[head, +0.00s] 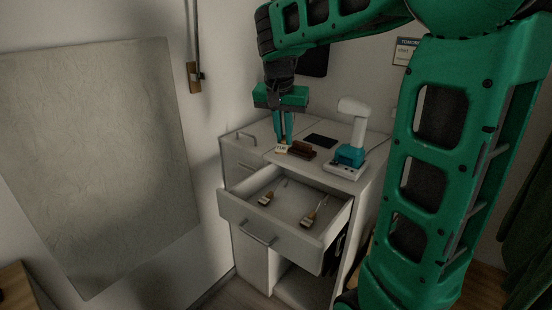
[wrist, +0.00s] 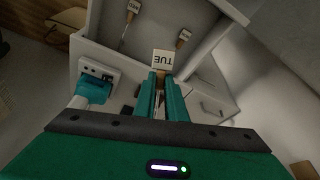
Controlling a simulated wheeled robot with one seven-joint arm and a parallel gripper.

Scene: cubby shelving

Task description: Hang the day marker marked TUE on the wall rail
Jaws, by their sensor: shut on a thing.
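My gripper (head: 283,141) points down over the top of the white cabinet and is shut on the day marker (head: 281,149). In the wrist view the pale marker face (wrist: 163,59) reads TUE, upside down, just beyond my fingertips (wrist: 166,78). I cannot tell whether the marker touches the cabinet top. A dark upright bar with a wooden block (head: 194,77) at its lower end is on the wall at upper left. I cannot tell whether it is the wall rail.
The open drawer (head: 246,211) holds two similar markers (head: 265,198) (head: 309,219). A large pale panel (head: 95,150) is at left.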

